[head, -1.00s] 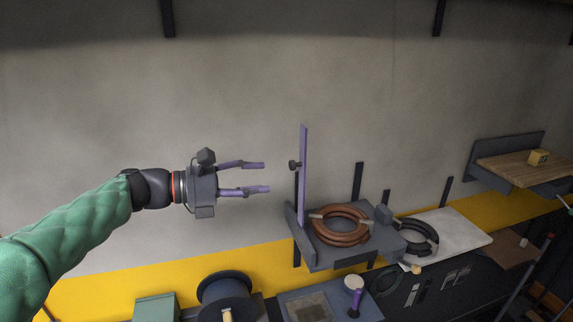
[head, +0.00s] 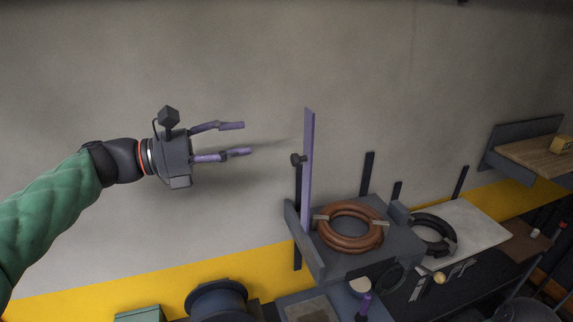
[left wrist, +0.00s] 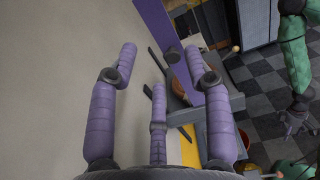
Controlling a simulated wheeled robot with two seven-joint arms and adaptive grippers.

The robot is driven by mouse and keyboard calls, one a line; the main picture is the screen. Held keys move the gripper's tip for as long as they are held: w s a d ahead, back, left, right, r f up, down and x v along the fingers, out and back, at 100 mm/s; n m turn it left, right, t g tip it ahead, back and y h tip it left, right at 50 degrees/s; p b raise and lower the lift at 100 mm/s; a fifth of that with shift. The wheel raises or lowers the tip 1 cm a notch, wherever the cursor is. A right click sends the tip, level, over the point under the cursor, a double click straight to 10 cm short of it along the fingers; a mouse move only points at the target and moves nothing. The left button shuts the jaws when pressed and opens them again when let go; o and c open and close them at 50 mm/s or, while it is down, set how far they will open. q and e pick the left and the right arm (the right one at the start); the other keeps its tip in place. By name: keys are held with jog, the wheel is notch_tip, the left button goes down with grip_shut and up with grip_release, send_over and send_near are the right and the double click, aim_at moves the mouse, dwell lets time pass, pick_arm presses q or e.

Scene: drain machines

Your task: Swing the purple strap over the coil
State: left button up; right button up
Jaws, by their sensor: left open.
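The purple strap (head: 308,170) stands upright at the left edge of the grey shelf, with a dark knob on its left side. In the left wrist view the strap (left wrist: 163,35) crosses the top middle, beyond the fingers. The copper-brown coil (head: 349,228) lies flat on the shelf, right of the strap. The strap is beside the coil, not across it. My left gripper (head: 240,139) is open and empty, left of the strap and apart from it. Its purple fingers also show in the left wrist view (left wrist: 165,75).
The grey shelf (head: 345,265) juts from the wall. A black ring (head: 434,233) lies on a white board to its right. A wooden shelf (head: 540,157) holds a yellow block. A dark spool (head: 217,303) stands below. The wall around my left gripper is clear.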

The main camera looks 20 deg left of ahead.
pick_arm(q)
jog(key=b, duration=0.4)
send_near(292, 159)
jog(key=a, duration=0.1)
jog(key=p+x, duration=0.1)
jog(key=x, duration=0.9)
jog(key=shift+s+d+f, duration=0.1)
jog(key=shift+s+d, duration=0.05)
jog(key=shift+d, duration=0.05)
grip_shut()
